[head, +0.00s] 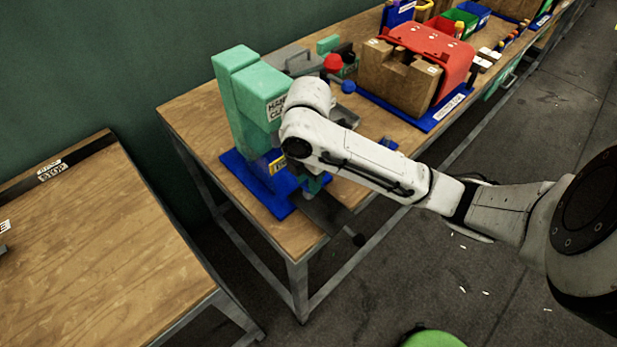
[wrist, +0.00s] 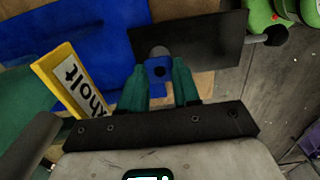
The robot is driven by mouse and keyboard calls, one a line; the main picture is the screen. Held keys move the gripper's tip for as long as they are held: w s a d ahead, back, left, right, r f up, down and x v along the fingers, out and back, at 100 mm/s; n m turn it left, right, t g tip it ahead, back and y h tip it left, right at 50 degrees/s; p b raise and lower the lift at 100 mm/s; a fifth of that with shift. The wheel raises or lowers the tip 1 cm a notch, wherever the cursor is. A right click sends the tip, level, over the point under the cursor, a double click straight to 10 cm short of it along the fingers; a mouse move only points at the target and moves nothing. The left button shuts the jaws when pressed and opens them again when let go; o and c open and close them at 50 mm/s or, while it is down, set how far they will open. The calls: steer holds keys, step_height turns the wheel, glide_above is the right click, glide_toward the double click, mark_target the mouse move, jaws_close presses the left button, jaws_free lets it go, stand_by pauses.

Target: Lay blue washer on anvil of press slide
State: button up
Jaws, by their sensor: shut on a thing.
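In the wrist view my gripper (wrist: 158,78) is shut on the blue washer (wrist: 158,69), a small blue piece with a dark hole, held between two teal fingers. Just beyond the washer is a grey round piece, likely the anvil (wrist: 158,51), partly covered by the washer. It sits at the dark press slide (wrist: 205,42); I cannot tell whether the washer touches it. In the head view the slide (head: 328,214) sticks out from the green press (head: 240,95) toward the table's front edge. My gripper (head: 316,184) is low over the slide, and the washer is hard to make out there.
The press stands on a blue base (head: 240,168). A yellow-edged label plate (wrist: 70,80) stands close left of my fingers in the wrist view. The slide's black knob (head: 358,240) overhangs the table edge. A red-covered wooden block (head: 400,75) stands farther along the table.

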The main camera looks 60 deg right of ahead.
stand_by(0.3)
steer(key=o, duration=1.1)
steer(key=shift+c, duration=0.2)
step_height(320, 180, up, 11)
steer(key=p, duration=0.7)
steer(key=shift+f, duration=0.15)
